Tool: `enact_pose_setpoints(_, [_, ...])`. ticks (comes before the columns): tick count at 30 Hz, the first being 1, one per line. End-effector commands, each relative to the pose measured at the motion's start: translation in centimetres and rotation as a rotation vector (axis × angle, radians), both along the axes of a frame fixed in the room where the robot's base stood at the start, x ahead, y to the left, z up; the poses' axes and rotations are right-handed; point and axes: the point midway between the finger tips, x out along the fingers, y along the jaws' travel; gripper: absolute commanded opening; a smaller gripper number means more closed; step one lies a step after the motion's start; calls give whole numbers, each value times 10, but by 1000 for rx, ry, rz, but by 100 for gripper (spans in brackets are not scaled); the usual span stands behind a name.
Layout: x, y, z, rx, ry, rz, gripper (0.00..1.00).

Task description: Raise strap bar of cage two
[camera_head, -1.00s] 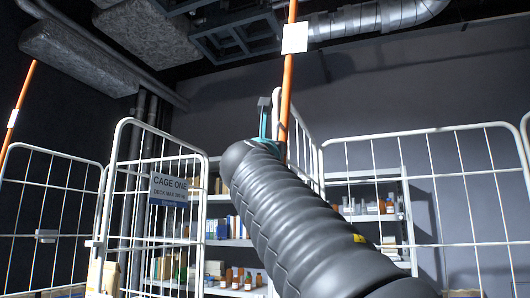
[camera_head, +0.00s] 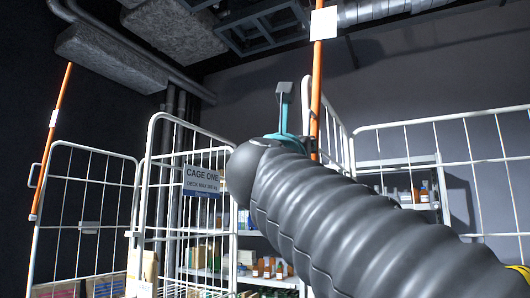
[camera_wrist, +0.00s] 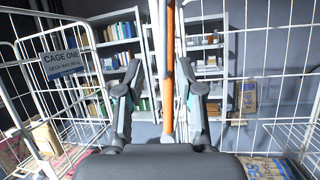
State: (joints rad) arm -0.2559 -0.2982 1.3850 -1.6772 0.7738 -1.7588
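An orange strap bar (camera_head: 317,85) stands nearly upright with a white tag (camera_head: 324,23) near its top. In the wrist view the bar (camera_wrist: 170,80) runs down between my two fingers, its lower end near the palm. I cannot tell whether it lies between the fingertips or beyond them. My gripper (camera_wrist: 160,70) is open, with a wide gap between the dark fingers. In the head view my gripper (camera_head: 284,95) points up just left of the bar, partly hidden behind my arm. No cage two sign shows. A white wire cage panel (camera_head: 440,130) stands right of the bar.
A cage with a CAGE ONE sign (camera_head: 203,181) stands to the left, its wire panels close to my arm. A second orange bar (camera_head: 60,110) rises at far left. Shelves (camera_wrist: 120,45) with boxes and bottles stand behind. Ducts hang overhead.

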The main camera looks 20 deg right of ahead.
Motion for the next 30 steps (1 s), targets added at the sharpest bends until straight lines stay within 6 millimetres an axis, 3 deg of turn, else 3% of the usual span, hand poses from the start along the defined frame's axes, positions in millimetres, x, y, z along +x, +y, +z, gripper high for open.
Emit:
enact_pose_setpoints(8, [-16,11,-8,0,0,1,37])
enact_pose_setpoints(30, [-17,11,-8,67,-46,35,37])
